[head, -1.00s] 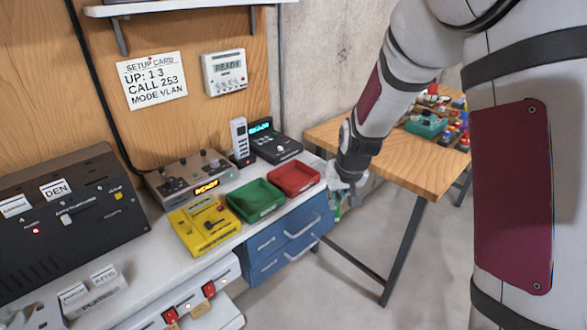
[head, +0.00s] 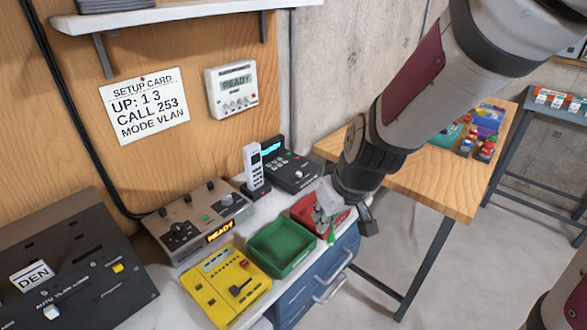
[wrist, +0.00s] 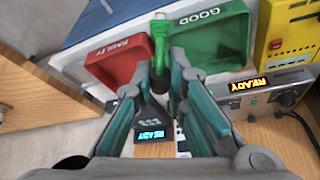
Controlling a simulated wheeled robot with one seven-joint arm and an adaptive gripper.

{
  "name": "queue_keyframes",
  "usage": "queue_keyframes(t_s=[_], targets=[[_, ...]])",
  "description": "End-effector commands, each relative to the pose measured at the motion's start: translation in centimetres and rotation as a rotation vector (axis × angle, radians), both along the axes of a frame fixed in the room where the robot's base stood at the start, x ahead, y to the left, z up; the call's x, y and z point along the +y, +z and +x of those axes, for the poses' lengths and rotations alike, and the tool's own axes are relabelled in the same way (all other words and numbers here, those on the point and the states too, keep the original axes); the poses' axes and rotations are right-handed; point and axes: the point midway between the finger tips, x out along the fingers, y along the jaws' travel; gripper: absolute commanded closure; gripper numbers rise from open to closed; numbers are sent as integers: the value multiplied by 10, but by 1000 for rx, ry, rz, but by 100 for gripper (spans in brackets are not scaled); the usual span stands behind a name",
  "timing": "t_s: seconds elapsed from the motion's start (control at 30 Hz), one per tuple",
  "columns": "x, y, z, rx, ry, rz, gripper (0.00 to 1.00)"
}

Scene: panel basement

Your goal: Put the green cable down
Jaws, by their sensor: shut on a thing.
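My gripper (head: 328,203) is shut on the green cable (wrist: 160,42); a bit of the cable also hangs below the fingers in the head view (head: 331,234). In the wrist view my gripper (wrist: 164,66) points toward the gap between two trays, with the cable upright between the fingertips. The red tray (wrist: 110,77), labelled FAULTY, is on the left there, and the green tray (wrist: 240,55), labelled GOOD, is on the right. In the head view the gripper overlaps the red tray (head: 303,203), right of the green tray (head: 257,260). Its height above them is unclear.
A yellow tester (head: 225,285) stands left of the green tray. Behind are a READY-lit box (head: 195,220), a handset (head: 254,168) and a black desk unit (head: 290,170). A wooden table (head: 440,190) with coloured parts stands right, across a floor gap.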

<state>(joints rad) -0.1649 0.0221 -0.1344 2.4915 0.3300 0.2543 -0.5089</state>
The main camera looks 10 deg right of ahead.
Motion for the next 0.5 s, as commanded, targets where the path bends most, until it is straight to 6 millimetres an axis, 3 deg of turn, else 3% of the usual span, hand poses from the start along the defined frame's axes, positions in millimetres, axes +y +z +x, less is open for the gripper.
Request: queue_keyframes(t_s=[0.03, 0.3, 0.5], targets=[[-4, -4, 15, 3, -4, -1, 100], [-19, -9, 78, 1, -4, -1, 100], [-27, -11, 110, 1, -2, 0, 100]])
